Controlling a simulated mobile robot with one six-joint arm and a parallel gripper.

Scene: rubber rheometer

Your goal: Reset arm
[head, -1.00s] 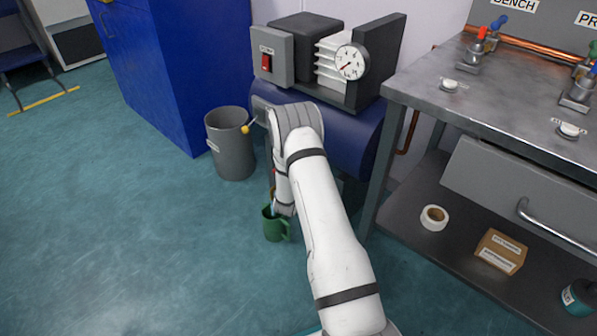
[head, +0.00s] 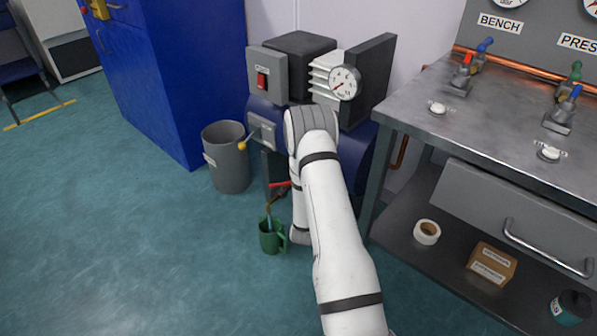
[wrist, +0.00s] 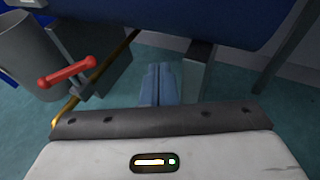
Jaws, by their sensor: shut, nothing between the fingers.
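My white arm reaches over the floor in front of the blue compressor tank (head: 357,165) in the head view. My gripper (wrist: 157,84) shows in the wrist view with its two blue-grey fingers together and nothing between them. It points under the tank, to the right of a red lever handle (wrist: 67,72) and apart from it. The red lever also shows in the head view (head: 279,185), left of my forearm. A green mug (head: 270,240) stands on the floor below it. In the head view my fingers are hidden behind my arm.
A grey bin (head: 227,165) stands left of the compressor, and a blue cabinet (head: 195,75) behind it. A metal bench (head: 440,125) is close on the right, with a tape roll (head: 427,232) and a box (head: 491,263) on its lower shelf. The left floor is clear.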

